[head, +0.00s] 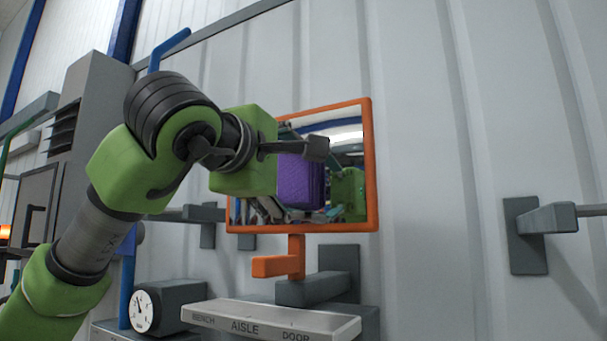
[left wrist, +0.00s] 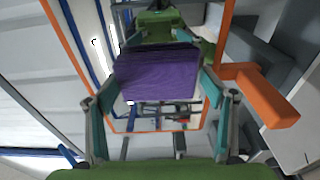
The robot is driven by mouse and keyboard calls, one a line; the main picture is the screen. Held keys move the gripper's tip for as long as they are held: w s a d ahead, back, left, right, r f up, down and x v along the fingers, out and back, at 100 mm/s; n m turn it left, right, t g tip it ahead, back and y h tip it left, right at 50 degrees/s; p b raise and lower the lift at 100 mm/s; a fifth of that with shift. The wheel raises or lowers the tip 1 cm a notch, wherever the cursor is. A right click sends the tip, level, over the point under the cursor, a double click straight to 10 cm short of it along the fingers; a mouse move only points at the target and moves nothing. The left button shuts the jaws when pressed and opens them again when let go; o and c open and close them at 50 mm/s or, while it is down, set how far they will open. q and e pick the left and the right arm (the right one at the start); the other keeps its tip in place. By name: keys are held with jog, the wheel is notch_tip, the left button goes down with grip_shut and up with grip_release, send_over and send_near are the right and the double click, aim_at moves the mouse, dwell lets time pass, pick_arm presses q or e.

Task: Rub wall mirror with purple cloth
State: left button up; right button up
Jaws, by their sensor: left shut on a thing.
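The wall mirror (head: 351,147) has an orange rectangular frame and hangs on the pale wall. Its glass reflects green parts and the room. My left gripper (head: 298,163) is in front of the mirror's glass, left of its middle. It is shut on the purple cloth (head: 302,182), a thick block-like pad. In the left wrist view the cloth (left wrist: 158,74) sits between the two fingers, with the mirror's orange frame (left wrist: 62,40) behind it. Whether the cloth touches the glass I cannot tell. My arm hides the mirror's left part. My right gripper is in neither view.
An orange bracket (head: 280,265) sticks out below the mirror. A grey ledge with lettering (head: 270,322) and a round dial gauge (head: 143,311) are lower down. A grey wall bracket (head: 530,233) juts out at right. The wall between it and the mirror is clear.

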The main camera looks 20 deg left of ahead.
pick_arm(q)
jog(key=a, duration=0.8)
jog(key=shift+w+p, duration=0.35)
jog(key=shift+p, duration=0.1)
jog(key=shift+s+d, duration=0.1)
jog(key=shift+s+a+b, duration=0.2)
jog(key=shift+s+b, duration=0.3)
jog(key=shift+s, duration=2.35)
jog(key=s, duration=0.3)
jog(key=shift+a, duration=0.1)
jog(key=shift+w, duration=0.1)
